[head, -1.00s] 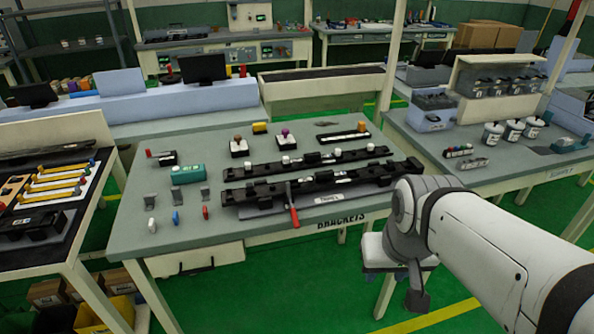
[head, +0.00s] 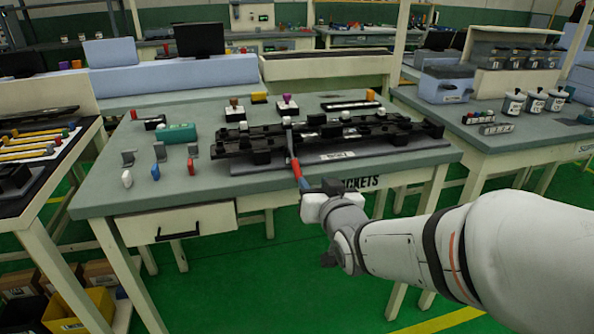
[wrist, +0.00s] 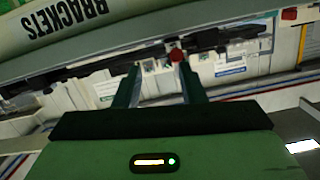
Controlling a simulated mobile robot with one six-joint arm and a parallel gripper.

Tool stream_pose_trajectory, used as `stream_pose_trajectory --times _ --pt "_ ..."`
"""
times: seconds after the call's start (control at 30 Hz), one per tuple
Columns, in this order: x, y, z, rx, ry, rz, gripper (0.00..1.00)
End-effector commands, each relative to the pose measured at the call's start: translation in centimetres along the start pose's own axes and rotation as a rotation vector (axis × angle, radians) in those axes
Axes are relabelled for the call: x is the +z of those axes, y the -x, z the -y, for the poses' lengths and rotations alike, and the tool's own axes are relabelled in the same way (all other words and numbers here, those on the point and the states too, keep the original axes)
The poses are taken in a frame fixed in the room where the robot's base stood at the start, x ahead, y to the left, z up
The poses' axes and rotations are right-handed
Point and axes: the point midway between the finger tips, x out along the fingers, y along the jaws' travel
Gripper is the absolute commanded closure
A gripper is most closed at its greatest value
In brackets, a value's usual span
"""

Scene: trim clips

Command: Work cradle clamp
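The cradle clamp is a long black fixture (head: 262,156) on a grey base plate near the front edge of the bench. Its lever has a red handle (head: 295,170) that points out over the front edge. In the wrist view a red round end (wrist: 177,56), apparently the handle's, shows just beyond the right fingertip. My gripper (wrist: 158,70) is open, with a clear gap between its two fingers. In the head view its fingers are hard to make out beside the handle's lower end. I cannot tell whether they touch it.
A second black bar with white knobs (head: 349,117) lies behind the fixture. A teal block (head: 176,133), a blue piece (head: 155,171) and small grey brackets stand at the left.

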Motion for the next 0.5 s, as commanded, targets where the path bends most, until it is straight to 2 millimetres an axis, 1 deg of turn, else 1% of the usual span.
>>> stream_pose_trajectory --times 0.03,0.1,0.27,0.5 --pt "1.1 -0.5 0.4 -0.023 -0.005 -0.039 0.63" --pt "1.2 -0.7 1.0 -0.048 -0.012 -0.085 0.63" --pt "0.8 -0.9 1.7 -0.076 -0.019 -0.139 0.63" --pt "0.0 -1.7 2.0 -0.078 -0.021 -0.14 0.63"
